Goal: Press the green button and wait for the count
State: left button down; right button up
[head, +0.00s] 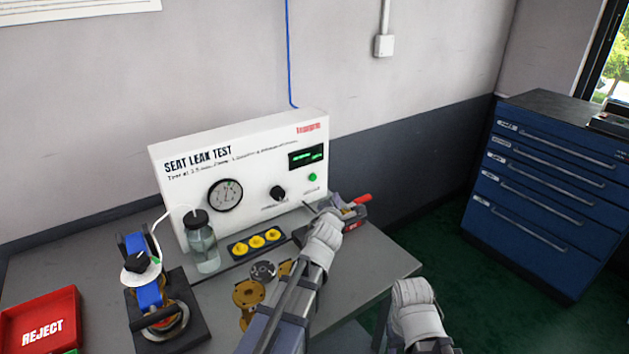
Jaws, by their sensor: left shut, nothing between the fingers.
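The green button (312,177) is on the right of the white seat leak test panel (170,180), below a small dark display (308,156) with green characters too small to read. The button shows in full. My left gripper (311,208) is shut and empty, in front of the panel's lower right part. In the picture its tip is a little below the button and apart from it. Only the white wrist of my right arm shows at the lower right; its gripper does not show.
A fixture with a red handle (361,199) stands right of my left gripper. A black knob (278,193), a gauge (225,195), a glass jar (202,244), yellow parts (257,241), a blue valve (149,286) and a red reject tray (41,322) are further left.

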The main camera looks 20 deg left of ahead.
dwell(0.3)
pick_arm(q)
jog(key=shift+w+a, duration=0.9)
jog(key=shift+a, duration=0.25)
jog(key=shift+w+a, duration=0.9)
jog(key=shift+a, duration=0.3)
jog(key=shift+w+a, duration=0.9)
jog(key=shift+a, duration=0.25)
jog(key=shift+w, duration=0.1)
jog(key=shift+w+a, duration=0.15)
jog(key=shift+a, duration=0.15)
jog(key=shift+w+a, duration=0.3)
jog(key=shift+a, duration=0.1)
jog(key=shift+d, duration=0.1)
dwell(0.5)
jog(key=shift+s+d, duration=0.55)
jog(key=shift+d, duration=0.05)
jog(key=shift+s+d, duration=0.8)
jog(key=shift+d, duration=0.2)
jog(key=shift+s+d, duration=0.75)
jog(key=shift+d, duration=0.25)
